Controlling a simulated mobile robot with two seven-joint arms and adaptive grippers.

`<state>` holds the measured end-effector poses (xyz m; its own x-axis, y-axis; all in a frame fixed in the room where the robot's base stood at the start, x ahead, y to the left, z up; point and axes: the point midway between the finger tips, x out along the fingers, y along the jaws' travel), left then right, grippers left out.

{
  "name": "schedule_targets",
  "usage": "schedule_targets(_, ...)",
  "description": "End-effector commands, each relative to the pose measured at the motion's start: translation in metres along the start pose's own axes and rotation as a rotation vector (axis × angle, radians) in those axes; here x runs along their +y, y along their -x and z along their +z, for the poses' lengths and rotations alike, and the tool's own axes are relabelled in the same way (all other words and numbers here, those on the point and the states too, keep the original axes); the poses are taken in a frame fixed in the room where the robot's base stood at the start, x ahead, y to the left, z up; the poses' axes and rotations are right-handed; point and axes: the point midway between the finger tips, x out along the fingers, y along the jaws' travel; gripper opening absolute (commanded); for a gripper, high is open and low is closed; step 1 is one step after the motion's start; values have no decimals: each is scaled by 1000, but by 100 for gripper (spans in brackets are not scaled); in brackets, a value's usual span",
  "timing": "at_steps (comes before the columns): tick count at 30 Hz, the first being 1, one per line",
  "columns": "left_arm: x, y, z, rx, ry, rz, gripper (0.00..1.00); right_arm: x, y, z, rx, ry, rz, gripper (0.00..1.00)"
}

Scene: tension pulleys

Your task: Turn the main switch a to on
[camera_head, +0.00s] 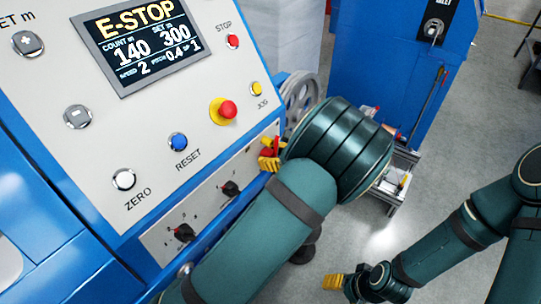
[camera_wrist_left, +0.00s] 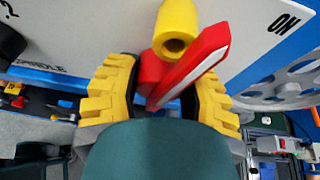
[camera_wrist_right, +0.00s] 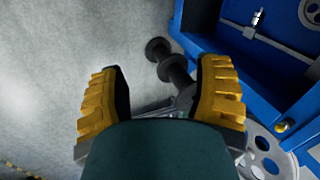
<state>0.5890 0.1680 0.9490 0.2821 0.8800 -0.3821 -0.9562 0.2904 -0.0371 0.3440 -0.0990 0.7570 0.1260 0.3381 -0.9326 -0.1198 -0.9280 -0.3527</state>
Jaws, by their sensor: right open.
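The main switch has a red handle (camera_wrist_left: 190,65) and a yellow cylindrical hub (camera_wrist_left: 176,28), seen close up in the left wrist view. Its handle slants from lower left to upper right, and an ON label (camera_wrist_left: 284,23) is on the panel to the right. My left gripper (camera_wrist_left: 163,92) is open, with its yellow fingers on either side of the handle. In the head view my left gripper (camera_head: 268,161) is at the right edge of the control panel, and my arm hides most of the switch. My right gripper (camera_wrist_right: 160,100) is open and empty, low over the floor; it also shows in the head view (camera_head: 333,282).
The control panel (camera_head: 185,120) has a display reading E-STOP (camera_head: 145,45), a red emergency button (camera_head: 226,111), and several other buttons and knobs. A grey pulley wheel (camera_head: 300,95) is just behind my left wrist. A blue cabinet (camera_head: 395,60) stands beyond.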

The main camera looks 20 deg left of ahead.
Motion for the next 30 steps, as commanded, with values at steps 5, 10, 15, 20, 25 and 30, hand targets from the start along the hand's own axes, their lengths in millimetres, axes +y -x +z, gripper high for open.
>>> schedule_targets(5,0,0,0,0,-1,0,0,0,1,0,0,0,0,65)
schedule_targets(10,0,1,2,0,-28,12,0,-3,8,-1,2,-1,0,65)
schedule_targets(15,-1,1,4,-4,-104,44,0,-10,25,-8,16,-5,2,65)
schedule_targets(20,-1,2,4,-10,-211,88,0,-16,44,-16,34,-11,4,65)
schedule_targets(25,-1,1,2,-17,-333,139,0,-22,58,-24,51,-16,5,65)
schedule_targets(30,-2,0,1,-24,-440,183,0,-25,67,-28,62,-19,6,65)
